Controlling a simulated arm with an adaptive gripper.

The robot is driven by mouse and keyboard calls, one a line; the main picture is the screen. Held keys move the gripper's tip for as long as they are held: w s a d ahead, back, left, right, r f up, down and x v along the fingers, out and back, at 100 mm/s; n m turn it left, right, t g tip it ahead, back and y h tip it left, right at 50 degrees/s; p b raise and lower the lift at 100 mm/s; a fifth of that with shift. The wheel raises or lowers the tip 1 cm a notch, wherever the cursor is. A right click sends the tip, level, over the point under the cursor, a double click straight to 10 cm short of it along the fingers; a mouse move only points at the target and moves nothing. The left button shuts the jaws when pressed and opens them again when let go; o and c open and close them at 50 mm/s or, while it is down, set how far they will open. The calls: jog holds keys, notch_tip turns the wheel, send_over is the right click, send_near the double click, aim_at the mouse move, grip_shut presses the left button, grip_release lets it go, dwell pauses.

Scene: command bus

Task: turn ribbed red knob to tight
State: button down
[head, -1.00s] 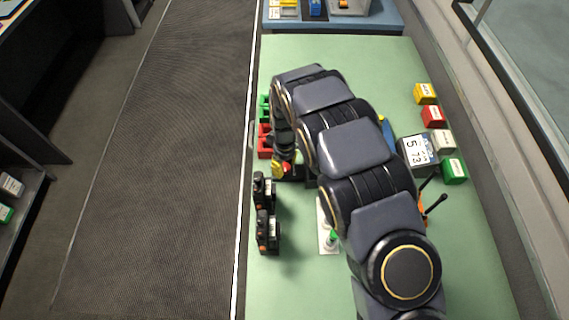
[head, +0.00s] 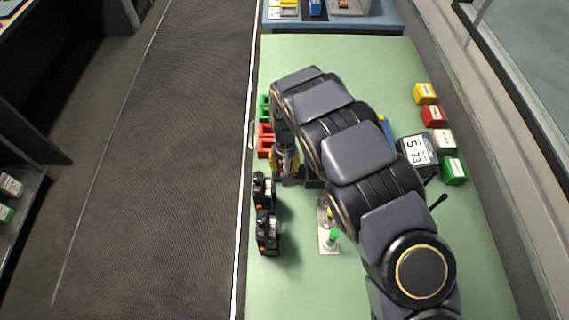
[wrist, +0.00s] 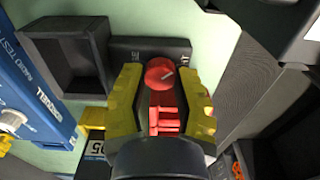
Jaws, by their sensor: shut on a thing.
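Red ribbed parts (wrist: 166,120) show between the fingers below the round top. In the head view my gripper (head: 285,166) points down at the bench's left side, and the knob is hidden there.
An open dark box (wrist: 68,68) and a blue tester (wrist: 38,88) lie left of the gripper in the wrist view. In the head view, black devices (head: 267,228) stand close by. Several colored blocks (head: 433,116) line the right edge. Green bench (head: 350,60) is clear at the back.

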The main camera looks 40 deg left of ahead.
jog(key=shift+f+m, duration=0.1)
jog(key=shift+m, duration=1.9)
jog(key=c, duration=0.7)
grip_release()
notch_tip(320, 180, up, 12)
jog(key=shift+r, duration=0.1)
